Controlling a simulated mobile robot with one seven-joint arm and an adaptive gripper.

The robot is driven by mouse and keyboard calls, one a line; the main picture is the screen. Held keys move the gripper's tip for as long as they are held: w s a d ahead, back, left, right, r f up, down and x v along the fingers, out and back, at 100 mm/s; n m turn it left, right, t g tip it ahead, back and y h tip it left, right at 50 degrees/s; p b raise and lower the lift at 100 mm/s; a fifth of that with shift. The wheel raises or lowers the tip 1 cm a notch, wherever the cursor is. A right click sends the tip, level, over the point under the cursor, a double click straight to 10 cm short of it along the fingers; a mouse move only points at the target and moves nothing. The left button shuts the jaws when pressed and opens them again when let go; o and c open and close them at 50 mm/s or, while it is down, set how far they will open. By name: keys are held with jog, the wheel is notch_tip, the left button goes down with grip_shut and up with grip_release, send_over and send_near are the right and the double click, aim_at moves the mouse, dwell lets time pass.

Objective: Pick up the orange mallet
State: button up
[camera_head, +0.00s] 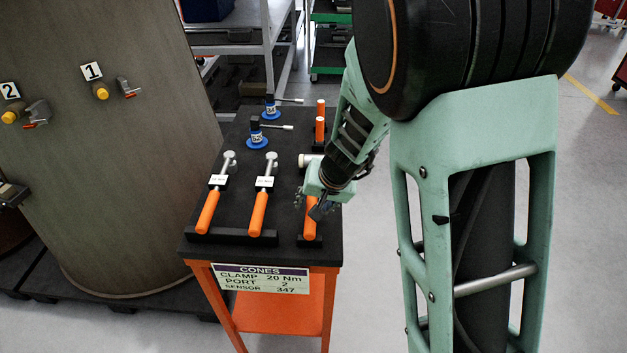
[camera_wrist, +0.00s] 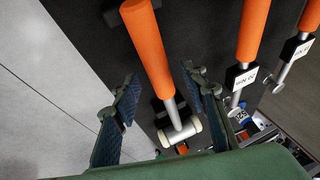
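The orange mallet (camera_head: 310,222) lies along the right side of the dark cart top. Its white cylindrical head (camera_head: 305,160) points away from the front edge; part of its shaft is hidden behind my gripper (camera_head: 314,203). In the wrist view, the mallet's orange handle (camera_wrist: 150,45) and white head (camera_wrist: 180,131) show between the two blue-padded fingers of my gripper (camera_wrist: 163,100). The fingers are spread apart, one on each side of the mallet, with gaps beside it. I cannot tell exactly how far they are above the cart top.
Two orange-handled wrenches (camera_head: 258,214) (camera_head: 208,212) with white tags lie to the left. Blue-based parts (camera_head: 257,137) and orange pieces (camera_head: 320,127) stand at the back. The cart carries a sign (camera_head: 260,280).

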jog(key=shift+w+a+f, duration=0.1)
jog(key=shift+w+f, duration=0.1)
jog(key=shift+f, duration=0.3)
grip_shut()
jog(key=shift+r, duration=0.1)
